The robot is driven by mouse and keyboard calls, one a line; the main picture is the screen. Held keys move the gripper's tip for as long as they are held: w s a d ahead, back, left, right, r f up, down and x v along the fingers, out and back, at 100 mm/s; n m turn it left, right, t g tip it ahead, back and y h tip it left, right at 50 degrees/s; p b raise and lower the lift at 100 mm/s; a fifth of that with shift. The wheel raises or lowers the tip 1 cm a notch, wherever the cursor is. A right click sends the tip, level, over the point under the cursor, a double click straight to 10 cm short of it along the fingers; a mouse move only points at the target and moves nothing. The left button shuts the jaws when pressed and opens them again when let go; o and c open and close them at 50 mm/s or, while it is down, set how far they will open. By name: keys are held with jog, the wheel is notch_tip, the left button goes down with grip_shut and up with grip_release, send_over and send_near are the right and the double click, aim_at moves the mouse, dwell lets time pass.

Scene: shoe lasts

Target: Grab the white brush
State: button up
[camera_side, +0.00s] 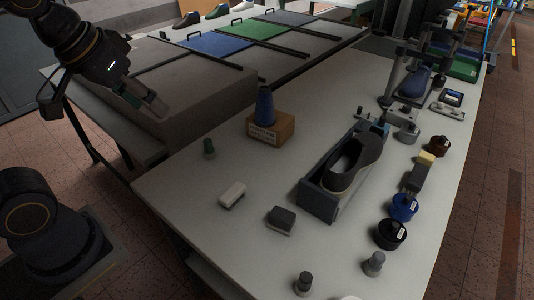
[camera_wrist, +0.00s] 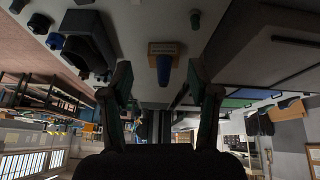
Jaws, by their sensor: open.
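The white brush (camera_side: 232,194) appears as a small pale block lying on the near left part of the white table in the side view. I cannot make it out surely in the wrist view. My gripper (camera_side: 152,101) is at the upper left of the side view, raised and well away from the brush. In the wrist view my gripper (camera_wrist: 160,76) has its two fingers spread wide with nothing between them.
A dark grey block (camera_side: 281,220) lies right of the brush. A green knob (camera_side: 208,148) and a blue cone on a wooden block (camera_side: 271,133) stand behind it. A shoe (camera_side: 352,163) sits in a grey holder. Jars (camera_side: 390,234) line the right side. Table around the brush is clear.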

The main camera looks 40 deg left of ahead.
jog(key=w+d+f+g, duration=0.2)
jog(key=w, duration=0.4)
jog(key=g, duration=0.4)
send_over(231, 193)
notch_tip(231, 193, down, 11)
jog(key=shift+m, duration=0.3)
jog(key=f, duration=1)
jog(key=shift+s+f, duration=0.1)
jog(key=shift+s, duration=0.25)
jog(key=shift+w+f, duration=0.15)
jog(key=shift+f, duration=1.4)
jog(key=shift+w+f, duration=0.15)
jog(key=shift+f, duration=1.35)
grip_shut()
jog(key=shift+r, duration=0.1)
